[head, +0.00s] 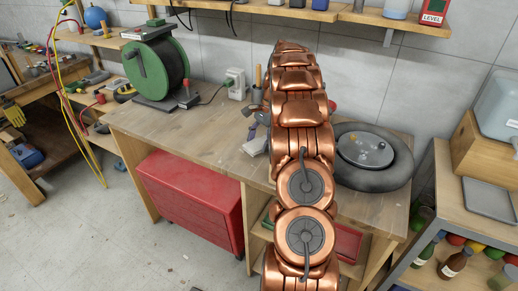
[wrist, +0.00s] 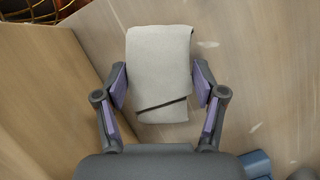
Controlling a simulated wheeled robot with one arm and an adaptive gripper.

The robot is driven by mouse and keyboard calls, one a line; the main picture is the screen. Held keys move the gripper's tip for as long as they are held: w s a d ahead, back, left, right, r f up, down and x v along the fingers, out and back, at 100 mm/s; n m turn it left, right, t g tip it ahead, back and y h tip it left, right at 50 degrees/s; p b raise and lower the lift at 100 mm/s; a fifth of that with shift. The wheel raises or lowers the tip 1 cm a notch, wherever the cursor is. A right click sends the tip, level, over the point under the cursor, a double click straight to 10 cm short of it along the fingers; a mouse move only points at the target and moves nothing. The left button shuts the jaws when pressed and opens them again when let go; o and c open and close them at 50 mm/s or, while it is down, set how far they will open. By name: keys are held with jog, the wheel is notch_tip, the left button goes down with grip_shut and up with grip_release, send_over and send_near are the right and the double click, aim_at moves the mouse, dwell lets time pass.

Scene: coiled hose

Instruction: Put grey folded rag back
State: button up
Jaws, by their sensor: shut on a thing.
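The grey folded rag (wrist: 161,52) is a pale rectangular bundle with a dark slanting line near its lower edge in the wrist view. My gripper (wrist: 161,82) has its two purple-padded fingers on either side of the rag, shut on it. In the head view, part of the rag (head: 256,143) shows as a light patch just left of my copper arm, over the wooden workbench (head: 205,130). My arm hides much of my gripper there. I cannot tell whether the rag touches the wood below it.
A green hose reel (head: 150,62) stands at the bench's back left. A tyre with a metal disc (head: 372,158) lies right of my arm. A red chest (head: 190,200) is under the bench. The bench's front left is clear. A wooden shelf (head: 290,12) runs above.

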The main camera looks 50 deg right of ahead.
jog(key=shift+d, duration=0.2)
notch_tip(320, 180, down, 3)
jog(key=shift+r+p, duration=0.15)
jog(key=shift+p, duration=0.6)
jog(key=shift+f, duration=0.45)
jog(key=shift+f, duration=0.1)
jog(key=o, duration=1.3)
